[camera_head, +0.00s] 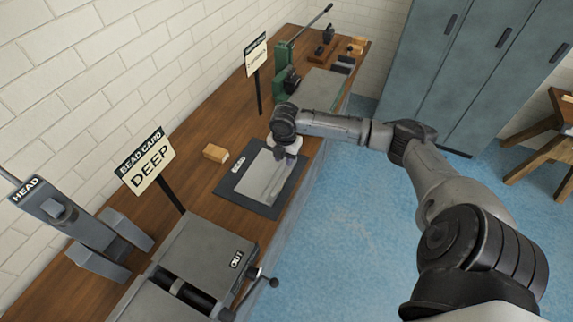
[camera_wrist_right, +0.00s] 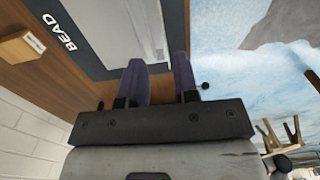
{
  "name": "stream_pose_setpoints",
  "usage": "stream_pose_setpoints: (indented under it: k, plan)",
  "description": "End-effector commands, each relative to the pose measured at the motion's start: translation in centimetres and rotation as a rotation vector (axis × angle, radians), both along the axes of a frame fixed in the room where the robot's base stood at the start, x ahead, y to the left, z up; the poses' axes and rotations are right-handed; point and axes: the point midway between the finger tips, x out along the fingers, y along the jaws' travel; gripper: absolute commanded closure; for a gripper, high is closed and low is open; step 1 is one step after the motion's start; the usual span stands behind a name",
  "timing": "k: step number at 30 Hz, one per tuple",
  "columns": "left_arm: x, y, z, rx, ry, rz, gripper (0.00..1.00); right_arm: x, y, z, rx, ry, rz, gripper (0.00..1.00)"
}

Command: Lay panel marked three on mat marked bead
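A light grey flat panel (camera_head: 265,177) lies on a dark mat (camera_head: 233,189) near the front edge of the wooden bench. The mat's label reads BEAD in the right wrist view, where the mat (camera_wrist_right: 88,57) and panel (camera_wrist_right: 125,32) show ahead of the fingers. I cannot read a number on the panel. My right gripper (camera_head: 284,152) is at the panel's far end, just above it. In the right wrist view its two fingers (camera_wrist_right: 160,62) stand apart with a gap between them, and nothing is clearly held. My left gripper is out of view.
A wooden block (camera_head: 215,153) lies beside the mat. A DEEP sign (camera_head: 148,164), a machine marked HEAD (camera_head: 75,225) and a grey machine with a crank (camera_head: 205,250) stand nearer. A green machine (camera_head: 290,75) stands farther along. Blue floor (camera_head: 360,240) is open beside the bench.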

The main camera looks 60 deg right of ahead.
Motion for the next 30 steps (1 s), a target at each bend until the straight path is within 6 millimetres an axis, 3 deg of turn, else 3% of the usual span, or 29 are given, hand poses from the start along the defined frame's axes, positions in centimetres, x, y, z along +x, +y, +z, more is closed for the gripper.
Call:
stream_pose_setpoints:
  k: [2,5,9,12,15,18,24,30]
  plan:
    - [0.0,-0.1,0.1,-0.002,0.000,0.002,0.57,-0.3,0.9,-0.4,0.004,0.002,-0.003,0.72]
    - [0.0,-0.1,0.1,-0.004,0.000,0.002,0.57,-1.3,4.2,-2.8,0.013,0.003,-0.035,0.72]
    - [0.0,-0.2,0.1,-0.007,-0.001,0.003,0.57,-4.9,12.5,-7.7,0.047,-0.020,-0.167,0.72]
    - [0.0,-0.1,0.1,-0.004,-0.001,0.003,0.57,-8.5,18.5,-9.8,0.090,-0.062,-0.338,0.72]
    - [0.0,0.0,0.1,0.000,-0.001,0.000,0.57,-11.9,23.2,-10.2,0.142,-0.104,-0.554,0.72]
    - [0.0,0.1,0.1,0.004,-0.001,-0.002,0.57,-14.9,26.2,-9.6,0.188,-0.141,-0.789,0.72]
    - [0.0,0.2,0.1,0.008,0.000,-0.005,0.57,-19.2,28.5,-7.4,0.235,-0.196,-1.200,0.72]
    - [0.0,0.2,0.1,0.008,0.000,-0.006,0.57,-21.2,28.5,-6.1,0.242,-0.227,-1.414,0.72]
